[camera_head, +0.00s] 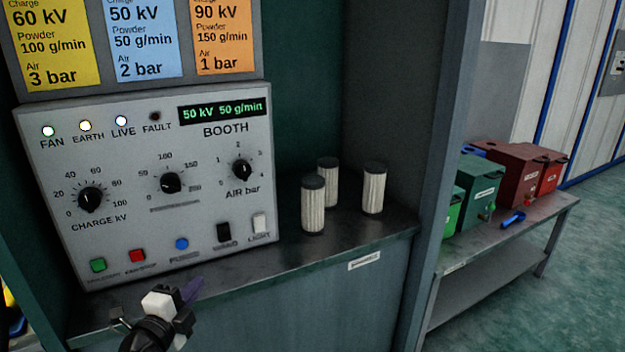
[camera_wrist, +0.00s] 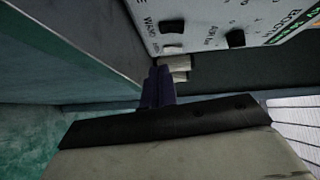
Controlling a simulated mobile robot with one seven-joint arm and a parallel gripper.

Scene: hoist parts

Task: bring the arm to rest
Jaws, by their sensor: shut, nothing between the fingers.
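My gripper (camera_head: 193,291) is at the lower left in the head view, in front of the shelf edge below the control panel. Its dark purple fingers are shut together with nothing between them. The closed fingers (camera_wrist: 158,88) also show in the wrist view, pointing toward the panel and shelf. They look apart from the panel, though the exact gap is hard to judge. The panel (camera_head: 150,185), marked BOOTH, has three dials, a row of buttons and switches, and a display reading 50 kV 50 g/min. The FAN, EARTH and LIVE lamps are lit; FAULT is dark.
Three pale ribbed cylinders with dark caps (camera_head: 313,205) stand on the dark shelf (camera_head: 350,238) right of the panel. A grey post (camera_head: 445,150) borders the shelf. Beyond it, a bench (camera_head: 500,235) holds green and red boxes. Open floor (camera_head: 560,300) lies at the lower right.

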